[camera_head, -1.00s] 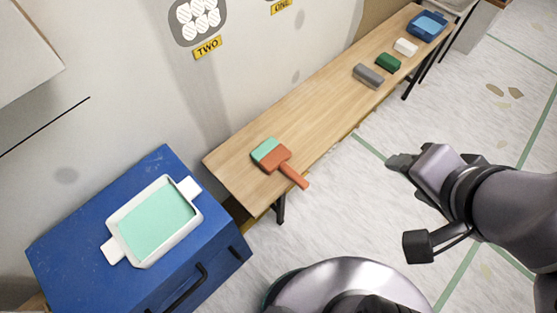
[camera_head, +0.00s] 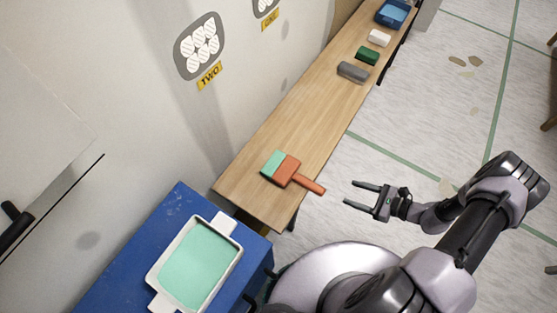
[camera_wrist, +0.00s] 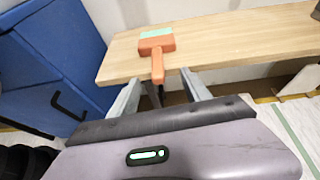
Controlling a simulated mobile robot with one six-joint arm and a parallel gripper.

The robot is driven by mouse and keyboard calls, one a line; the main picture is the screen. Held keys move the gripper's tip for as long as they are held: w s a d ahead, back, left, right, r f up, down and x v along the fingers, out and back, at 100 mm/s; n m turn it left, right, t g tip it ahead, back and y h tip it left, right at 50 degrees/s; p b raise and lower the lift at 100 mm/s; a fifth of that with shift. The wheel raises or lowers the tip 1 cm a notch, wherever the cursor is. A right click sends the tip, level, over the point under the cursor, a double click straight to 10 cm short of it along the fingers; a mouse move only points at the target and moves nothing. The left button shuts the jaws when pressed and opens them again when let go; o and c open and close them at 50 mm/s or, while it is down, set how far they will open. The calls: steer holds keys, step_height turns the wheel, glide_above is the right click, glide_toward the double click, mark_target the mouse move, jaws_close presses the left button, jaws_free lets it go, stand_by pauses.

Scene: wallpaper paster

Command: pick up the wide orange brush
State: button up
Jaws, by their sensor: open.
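The wide orange brush (camera_head: 288,171) lies flat on the near end of the wooden bench, with pale green bristles on its left and its handle reaching past the bench edge to the right. In the wrist view the brush (camera_wrist: 157,46) is ahead, its handle pointing toward me between the two fingers. My gripper (camera_head: 352,195) is open and empty, to the right of the handle end with a gap between them. The gripper's fingers also show in the wrist view (camera_wrist: 158,92). I cannot tell its exact height against the handle.
The wooden bench (camera_head: 322,110) runs along the wall. Farther along it are a grey block (camera_head: 353,72), a green block (camera_head: 367,56), a white block (camera_head: 379,37) and a blue tray (camera_head: 393,13). A blue cabinet (camera_head: 120,265) bears a white paint tray (camera_head: 236,262).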

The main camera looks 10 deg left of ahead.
mark_target(309, 183)
steer(key=shift+m+t, duration=0.3)
steer(key=shift+m, duration=0.1)
steer(key=b+x, duration=0.1)
steer(key=x, duration=0.5)
steer(key=s+f+b+x, duration=0.1)
steer(key=x, duration=0.5)
steer(key=b+x, duration=0.2)
steer(key=x, duration=0.4)
steer(key=shift+s+a+f, duration=0.3)
steer(key=shift+f, duration=0.1)
jaws_close()
steer(key=shift+r, duration=0.2)
